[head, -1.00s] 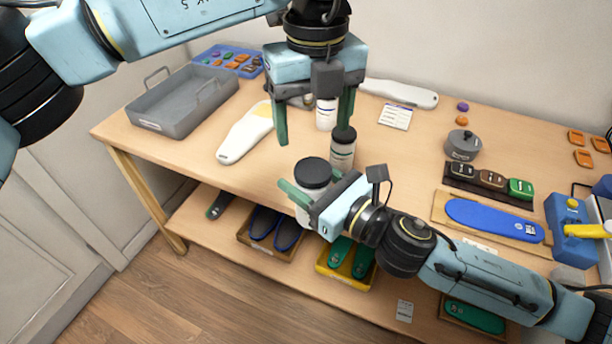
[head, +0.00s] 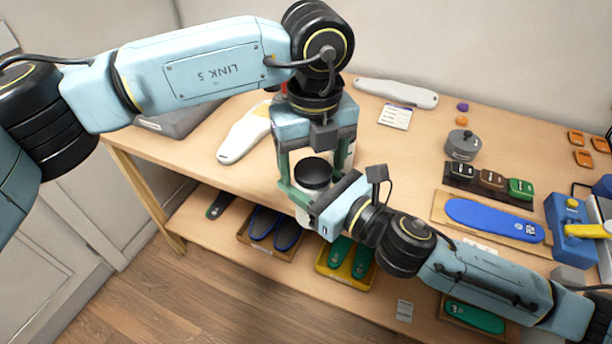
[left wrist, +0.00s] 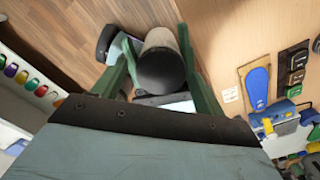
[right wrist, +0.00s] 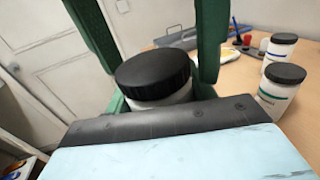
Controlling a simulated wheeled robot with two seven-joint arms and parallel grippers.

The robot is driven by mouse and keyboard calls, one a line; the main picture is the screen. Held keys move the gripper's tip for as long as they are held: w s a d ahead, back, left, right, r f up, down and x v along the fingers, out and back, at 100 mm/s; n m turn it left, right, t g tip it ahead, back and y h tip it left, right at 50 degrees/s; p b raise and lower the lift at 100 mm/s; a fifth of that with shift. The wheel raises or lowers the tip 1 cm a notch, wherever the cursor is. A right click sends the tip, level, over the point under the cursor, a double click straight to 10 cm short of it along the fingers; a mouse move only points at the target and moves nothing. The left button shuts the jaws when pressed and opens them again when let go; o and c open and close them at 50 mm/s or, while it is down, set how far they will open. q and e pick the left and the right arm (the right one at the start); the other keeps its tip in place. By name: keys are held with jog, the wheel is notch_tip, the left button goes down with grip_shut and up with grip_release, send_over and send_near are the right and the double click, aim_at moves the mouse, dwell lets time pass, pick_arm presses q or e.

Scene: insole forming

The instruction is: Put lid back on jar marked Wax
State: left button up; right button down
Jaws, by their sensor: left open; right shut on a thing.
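My right gripper (head: 312,203) is shut on a white jar (head: 302,214), held up in front of the table's front edge. A black ribbed lid (head: 314,172) sits on top of this jar; how tightly it sits cannot be told. No Wax marking can be read. My left gripper (head: 313,182) points down from above, open, with a green finger on either side of the lid. In the left wrist view the lid (left wrist: 160,70) lies between the fingers. The right wrist view shows the lid (right wrist: 153,72) close up, left fingers hanging beside it.
Two white jars with black lids stand on the table, one with blue print (right wrist: 284,46) and one with green (right wrist: 276,92). A grey pot (head: 462,145), a row of small blocks (head: 490,178) and a blue insole (head: 490,218) lie to the right. Shelf trays sit below.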

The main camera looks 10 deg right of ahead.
pick_arm(q)
jog(key=c, duration=1)
jog(key=m, duration=0.6)
jog(key=o, duration=1.1)
jog(key=shift+d, duration=0.1)
jog(key=shift+s+d, duration=0.1)
jog(key=shift+s, duration=0.05)
jog(key=shift+r, duration=0.1)
